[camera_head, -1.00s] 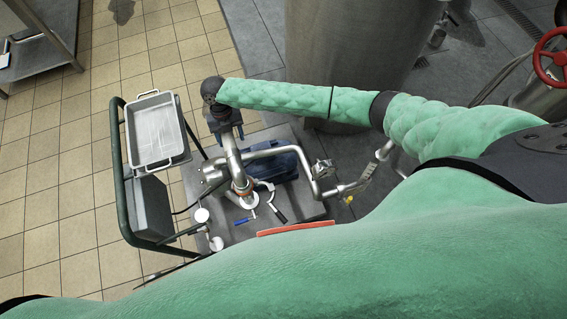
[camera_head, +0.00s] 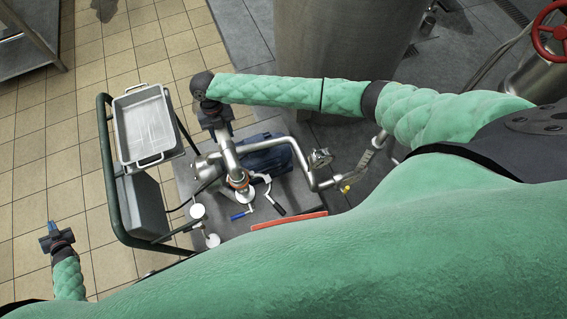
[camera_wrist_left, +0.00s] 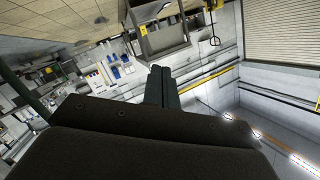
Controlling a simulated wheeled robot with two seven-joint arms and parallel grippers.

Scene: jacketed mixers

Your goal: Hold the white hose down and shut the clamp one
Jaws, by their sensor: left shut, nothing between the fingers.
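My left gripper (camera_head: 53,228) is over the tiled floor at the far left, well apart from the cart. In the left wrist view its two dark fingers (camera_wrist_left: 161,88) are together and empty. My right arm reaches in from the right. Its dark hand (camera_head: 213,116) is above the bent steel pipe (camera_head: 229,153); its fingertips cannot be made out. Beside the pipe's lower end lie small fittings with a blue handle (camera_head: 242,213) and a black handle (camera_head: 278,208). I cannot tell which is clamp one. I cannot clearly make out the white hose; round white pieces (camera_head: 198,211) show near the cart edge.
A metal tray (camera_head: 122,132) sits by the green cart rail (camera_head: 107,180), between my left gripper and the pipework. A large steel vessel (camera_head: 345,40) stands behind. Open tiled floor surrounds my left gripper.

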